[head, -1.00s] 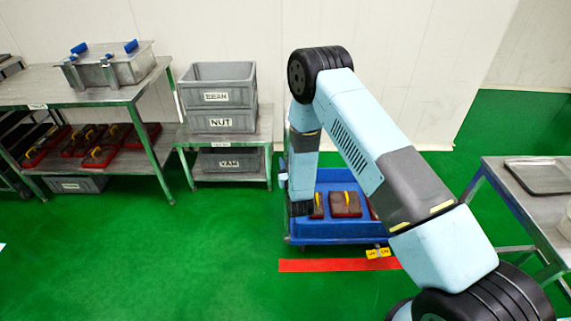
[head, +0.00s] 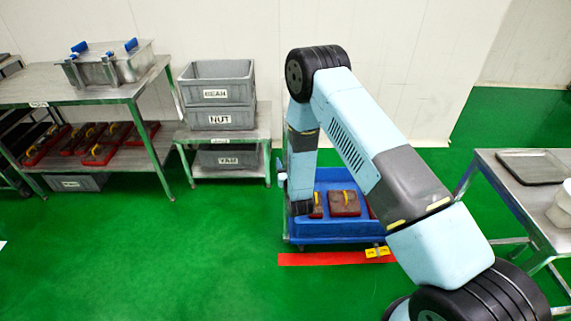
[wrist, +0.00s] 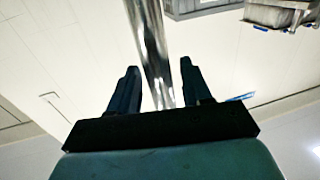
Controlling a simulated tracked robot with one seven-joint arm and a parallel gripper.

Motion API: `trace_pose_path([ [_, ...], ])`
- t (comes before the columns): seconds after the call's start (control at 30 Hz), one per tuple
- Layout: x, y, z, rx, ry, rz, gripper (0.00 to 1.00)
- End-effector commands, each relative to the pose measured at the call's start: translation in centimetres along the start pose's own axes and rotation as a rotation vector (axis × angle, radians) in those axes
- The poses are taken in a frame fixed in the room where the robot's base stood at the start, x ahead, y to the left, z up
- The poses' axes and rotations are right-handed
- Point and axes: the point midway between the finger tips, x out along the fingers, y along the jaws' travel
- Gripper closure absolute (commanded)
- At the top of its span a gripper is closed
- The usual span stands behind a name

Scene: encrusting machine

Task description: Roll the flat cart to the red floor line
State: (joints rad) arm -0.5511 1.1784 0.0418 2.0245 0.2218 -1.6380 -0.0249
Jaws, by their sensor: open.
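The flat cart (head: 330,231) is a low blue platform on wheels, with dark red-brown pieces with yellow tops on it. Its near edge is just behind the red floor line (head: 325,259), with a thin green gap between them. My arm reaches down over the cart's left side and hides part of it. In the wrist view my gripper (wrist: 158,65) is open, with a shiny metal bar (wrist: 152,45) running between its fingers. I cannot tell whether the fingers touch the bar. The line's right end is hidden by my arm.
A yellow tag (head: 377,252) is at the line beside the cart's front. A metal table (head: 510,190) stands at right with a tray (head: 533,166). Grey crates (head: 218,95) and a workbench (head: 60,85) stand at left. Green floor is clear at front left.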

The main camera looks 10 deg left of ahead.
Motion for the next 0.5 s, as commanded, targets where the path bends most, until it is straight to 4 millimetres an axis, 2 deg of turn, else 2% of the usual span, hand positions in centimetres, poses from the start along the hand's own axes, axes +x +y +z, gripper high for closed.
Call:
trace_pose_path([
  [0.27,-0.1,0.0,0.0,0.000,0.000,0.000,0.51],
  [0.37,-0.8,0.0,0.0,0.000,-0.002,-0.001,0.51],
  [0.5,-2.9,0.0,0.1,0.000,-0.003,0.000,0.51],
])
